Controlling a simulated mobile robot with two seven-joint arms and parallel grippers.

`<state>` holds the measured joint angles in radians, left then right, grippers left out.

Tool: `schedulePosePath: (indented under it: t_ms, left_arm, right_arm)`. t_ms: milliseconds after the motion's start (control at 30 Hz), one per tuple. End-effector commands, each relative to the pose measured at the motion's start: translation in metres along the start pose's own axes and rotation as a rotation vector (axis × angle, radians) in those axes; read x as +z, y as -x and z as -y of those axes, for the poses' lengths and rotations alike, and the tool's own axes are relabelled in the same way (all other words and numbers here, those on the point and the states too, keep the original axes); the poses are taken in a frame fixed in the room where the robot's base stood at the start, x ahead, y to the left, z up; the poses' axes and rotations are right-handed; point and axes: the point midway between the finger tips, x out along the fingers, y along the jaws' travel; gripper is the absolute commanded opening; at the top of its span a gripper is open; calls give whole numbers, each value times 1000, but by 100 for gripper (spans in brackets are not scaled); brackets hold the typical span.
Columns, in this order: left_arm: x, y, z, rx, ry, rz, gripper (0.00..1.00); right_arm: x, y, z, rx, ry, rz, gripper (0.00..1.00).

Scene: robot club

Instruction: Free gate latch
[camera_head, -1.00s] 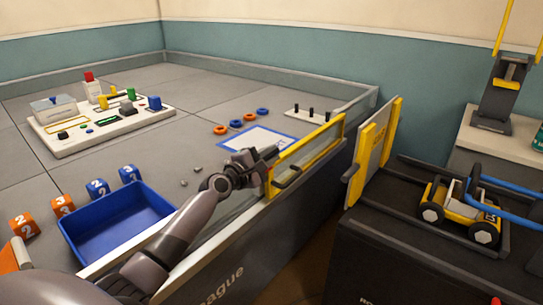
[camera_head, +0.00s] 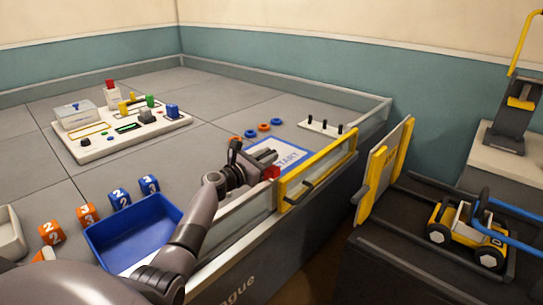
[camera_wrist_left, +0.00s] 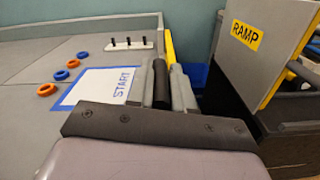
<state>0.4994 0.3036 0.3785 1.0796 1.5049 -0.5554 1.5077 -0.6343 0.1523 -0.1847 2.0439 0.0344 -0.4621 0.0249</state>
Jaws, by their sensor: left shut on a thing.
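The gate (camera_head: 318,168) is a clear panel in a yellow frame, in line with the arena's low wall; it looks closed. My left gripper (camera_head: 254,171) is just left of that post, above the wall. In the left wrist view its grey fingers (camera_wrist_left: 161,84) are shut on a dark cylinder (camera_wrist_left: 161,92), which appears to be the latch knob. The rest of the latch is hidden by the gripper. My right gripper is not in view.
A raised ramp board (camera_head: 383,170) stands beyond the gate, before a dark platform carrying a yellow cart (camera_head: 467,232). A blue bin (camera_head: 135,235) and numbered cubes (camera_head: 119,197) are at left. The START mat (camera_head: 275,155) lies behind the gripper.

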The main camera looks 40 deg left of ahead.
Motion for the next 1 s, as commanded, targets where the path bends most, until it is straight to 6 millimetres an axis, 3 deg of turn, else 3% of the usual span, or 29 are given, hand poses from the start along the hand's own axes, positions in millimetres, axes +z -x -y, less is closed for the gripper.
schedulePosePath:
  t_ms: [100,400,967,1000]
  left_arm:
    - [2,0,-11,11,70,2,0]
    - [-2,0,-18,10,184,1,0]
    - [-5,1,-20,11,209,0,0]
    - [-5,1,-20,11,209,0,30]
  right_arm:
    - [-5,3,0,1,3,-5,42]
    - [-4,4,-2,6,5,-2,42]
    - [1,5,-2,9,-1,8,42]
    - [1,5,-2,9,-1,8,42]
